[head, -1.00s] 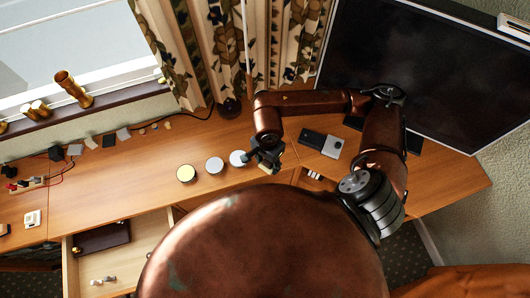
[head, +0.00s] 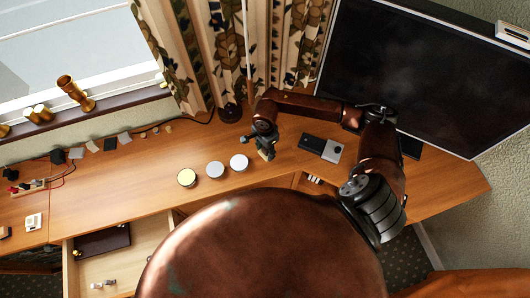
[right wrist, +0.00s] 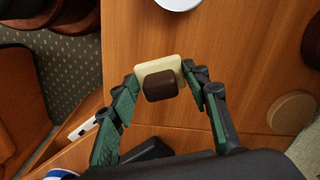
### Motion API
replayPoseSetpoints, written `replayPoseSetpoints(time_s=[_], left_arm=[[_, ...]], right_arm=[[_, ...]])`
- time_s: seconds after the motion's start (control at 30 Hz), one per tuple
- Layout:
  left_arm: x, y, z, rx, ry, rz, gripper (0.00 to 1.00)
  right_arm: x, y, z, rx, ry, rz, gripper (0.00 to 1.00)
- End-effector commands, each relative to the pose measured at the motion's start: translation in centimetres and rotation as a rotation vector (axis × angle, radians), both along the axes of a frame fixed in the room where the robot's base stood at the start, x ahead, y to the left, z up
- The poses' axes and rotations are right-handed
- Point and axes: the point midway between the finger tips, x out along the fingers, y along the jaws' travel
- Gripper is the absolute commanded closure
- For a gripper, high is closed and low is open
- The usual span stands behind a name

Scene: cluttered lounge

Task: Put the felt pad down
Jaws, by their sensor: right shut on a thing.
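My right gripper (right wrist: 163,82) is shut on a small square pad (right wrist: 161,99), cream with a dark brown block-like part on it, which I take to be the felt pad. The pad sits between the two fingertips. In the head view my right gripper (head: 265,148) is over the wooden desk (head: 120,185), right of the round tins, with the pale pad (head: 266,154) at its tip. Whether the pad touches the desk I cannot tell. My left gripper is not in view.
Three round tins, one yellow-topped (head: 187,177) and two pale (head: 215,169) (head: 239,162), stand left of the gripper. A grey-and-black device (head: 321,148) lies to its right. A tan disc (right wrist: 291,112) lies nearby. A drawer (head: 150,228) is open at the front. A large screen (head: 430,75) stands behind.

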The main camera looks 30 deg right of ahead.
Motion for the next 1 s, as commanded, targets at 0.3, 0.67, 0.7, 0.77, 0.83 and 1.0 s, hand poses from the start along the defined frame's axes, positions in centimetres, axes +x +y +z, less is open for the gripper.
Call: replayPoseSetpoints(time_s=[0.3, 0.67, 0.7, 0.77, 0.83, 1.0], left_arm=[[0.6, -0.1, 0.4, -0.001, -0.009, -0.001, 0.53], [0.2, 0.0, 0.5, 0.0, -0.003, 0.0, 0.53], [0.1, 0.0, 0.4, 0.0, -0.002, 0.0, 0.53], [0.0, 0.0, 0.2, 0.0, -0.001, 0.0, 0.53], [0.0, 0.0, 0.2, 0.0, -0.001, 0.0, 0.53], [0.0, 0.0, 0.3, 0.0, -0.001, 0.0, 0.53]], right_arm=[[0.6, -0.3, -2.5, 0.001, 0.004, -0.002, 0.77], [0.8, -0.4, -4.1, -0.001, 0.0, 0.0, 0.77], [0.8, -0.4, -4.2, -0.001, 0.0, 0.0, 0.77], [0.8, -0.4, -4.4, -0.001, 0.0, 0.001, 0.77], [0.8, -0.4, -4.4, -0.001, 0.0, 0.001, 0.55], [0.8, -0.4, -4.4, -0.001, 0.0, 0.0, 0.43]])
